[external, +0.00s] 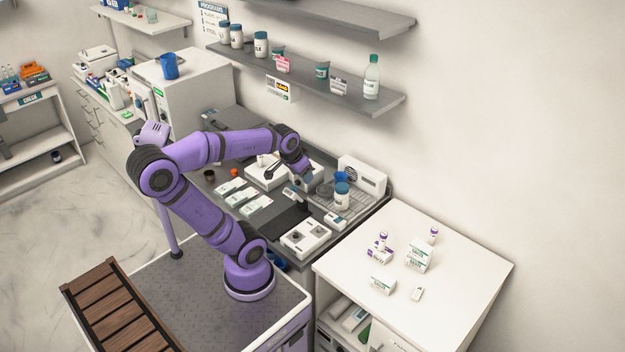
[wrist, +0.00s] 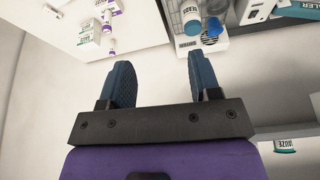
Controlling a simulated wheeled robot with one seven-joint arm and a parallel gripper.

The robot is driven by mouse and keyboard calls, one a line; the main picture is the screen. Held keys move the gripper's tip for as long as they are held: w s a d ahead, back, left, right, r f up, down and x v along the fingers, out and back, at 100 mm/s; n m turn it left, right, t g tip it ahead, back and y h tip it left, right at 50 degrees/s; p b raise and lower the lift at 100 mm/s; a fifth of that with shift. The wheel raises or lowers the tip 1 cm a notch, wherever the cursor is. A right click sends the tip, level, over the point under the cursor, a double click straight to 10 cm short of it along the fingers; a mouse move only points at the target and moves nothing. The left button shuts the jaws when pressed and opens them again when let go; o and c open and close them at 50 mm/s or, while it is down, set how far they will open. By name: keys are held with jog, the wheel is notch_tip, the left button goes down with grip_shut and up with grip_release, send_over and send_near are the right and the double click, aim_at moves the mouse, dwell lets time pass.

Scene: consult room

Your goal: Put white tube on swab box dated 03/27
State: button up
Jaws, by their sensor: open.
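Small white tubes with purple bands stand on the white cabinet top at the right of the external view. One tube (external: 382,240) is on or right at a low purple-and-white box (external: 379,255); another tube (external: 433,234) stands apart near the wall. A larger green-and-white box (external: 419,256) stands between them, and a smaller one (external: 382,284) lies nearer the front. No date on any box is readable. In the wrist view, boxes (wrist: 89,32) and a tube (wrist: 111,47) show at upper left. My gripper (wrist: 162,75) is open and empty, over the dark counter (external: 308,181).
A small white item (external: 417,294) lies at the cabinet's front. Blue-lidded jars (external: 342,190), a white device (external: 362,177) and several flat white boxes (external: 256,205) crowd the dark counter. A wall shelf (external: 330,88) with bottles hangs above. The cabinet's right side is clear.

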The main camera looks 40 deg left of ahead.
jog(key=s+a+n, duration=0.1)
jog(key=s+a, duration=0.1)
jog(key=s, duration=0.3)
jog(key=shift+s+t, duration=0.35)
jog(key=shift+t, duration=0.05)
jog(key=shift+f, duration=0.1)
dwell(0.7)
